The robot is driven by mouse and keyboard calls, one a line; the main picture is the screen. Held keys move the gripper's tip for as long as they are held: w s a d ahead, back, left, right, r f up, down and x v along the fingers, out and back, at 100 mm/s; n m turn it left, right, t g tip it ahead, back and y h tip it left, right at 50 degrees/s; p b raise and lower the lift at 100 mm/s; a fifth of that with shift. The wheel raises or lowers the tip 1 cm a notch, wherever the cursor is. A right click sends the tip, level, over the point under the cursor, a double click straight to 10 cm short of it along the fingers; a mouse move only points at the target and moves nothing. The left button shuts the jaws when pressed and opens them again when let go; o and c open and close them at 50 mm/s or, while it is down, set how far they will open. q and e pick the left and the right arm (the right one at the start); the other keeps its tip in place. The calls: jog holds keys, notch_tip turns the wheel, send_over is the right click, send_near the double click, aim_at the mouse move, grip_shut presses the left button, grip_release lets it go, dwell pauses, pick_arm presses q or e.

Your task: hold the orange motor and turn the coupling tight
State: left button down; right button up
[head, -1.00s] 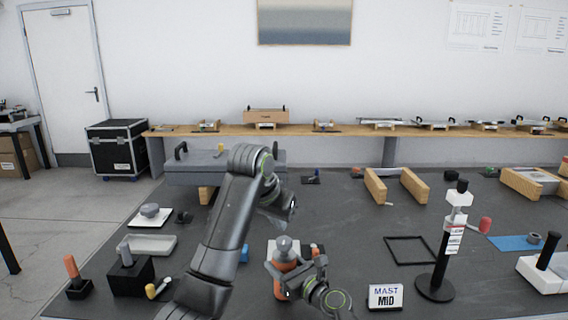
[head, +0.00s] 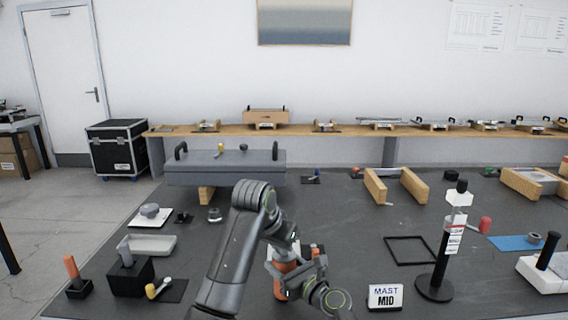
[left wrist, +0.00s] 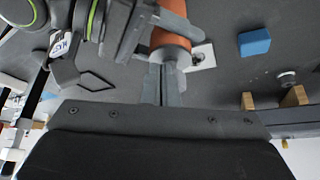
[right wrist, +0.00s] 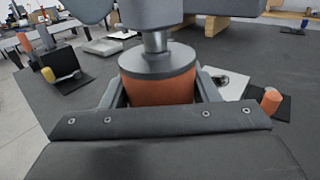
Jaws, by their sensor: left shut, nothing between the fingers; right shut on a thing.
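The orange motor (head: 285,267) stands upright, with a grey top and a metal shaft (right wrist: 155,40). My right gripper (right wrist: 160,95) is shut on the motor, one finger on each side of its orange body. My left gripper (left wrist: 164,88) is shut and empty, with its fingertips close to the grey top end of the motor in the left wrist view. In the head view the left arm reaches over the motor top. A grey part (right wrist: 175,12) sits above the shaft; I cannot tell whether it is the coupling or part of my left gripper.
A blue block (left wrist: 254,43) lies near the motor. A black mast stand (head: 436,285) and a "MAST MID" sign (head: 385,297) are to the right. A grey tray (head: 153,246) and a black holder (head: 130,277) are on the left. A large grey case (head: 225,170) stands behind.

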pick_arm(q)
jog(key=shift+w, duration=0.2)
dwell(0.4)
jog(key=shift+w+a, duration=0.1)
jog(key=shift+a, duration=0.3)
jog(key=shift+w+a, duration=0.15)
jog(key=shift+a, duration=0.2)
jog(key=shift+w+a, duration=0.25)
jog(key=shift+a, duration=0.05)
jog(key=shift+w+a, duration=0.2)
jog(key=shift+w, duration=0.05)
dwell(0.4)
jog(key=shift+s, duration=0.1)
notch_tip(320, 180, up, 6)
jog(key=shift+s+a, duration=0.2)
jog(key=shift+a, duration=0.05)
dwell(0.5)
